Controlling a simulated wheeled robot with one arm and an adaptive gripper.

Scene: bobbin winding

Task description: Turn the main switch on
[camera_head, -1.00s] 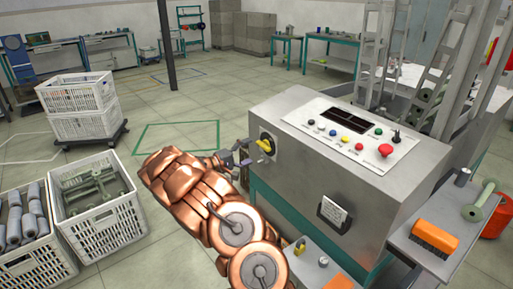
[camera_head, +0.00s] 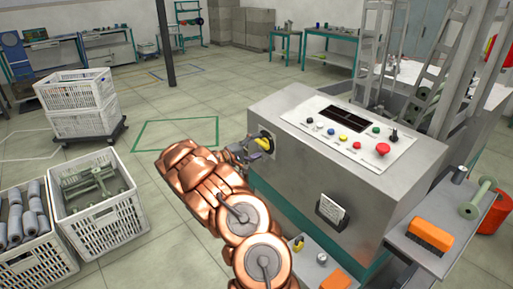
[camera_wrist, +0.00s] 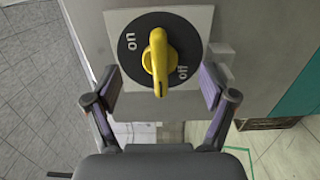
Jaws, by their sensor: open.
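The main switch (camera_wrist: 160,52) is a yellow knob on a round black dial with a light square plate, set on the side of the grey machine cabinet. In the wrist view the knob stands nearly upright. The word "on" is at its upper left and "off" at its lower right. In the head view the switch (camera_head: 265,143) is partly hidden by my gripper (camera_head: 243,151). My gripper (camera_wrist: 160,86) is open, one finger on each side of the knob's lower part in the wrist view. Gaps show between the knob and both fingers.
The cabinet's sloped top panel (camera_head: 350,135) carries several coloured buttons and a red mushroom button (camera_head: 383,150). A small shelf with an orange brush (camera_head: 430,236) is at the right. White crates (camera_head: 100,210) stand on the floor at the left.

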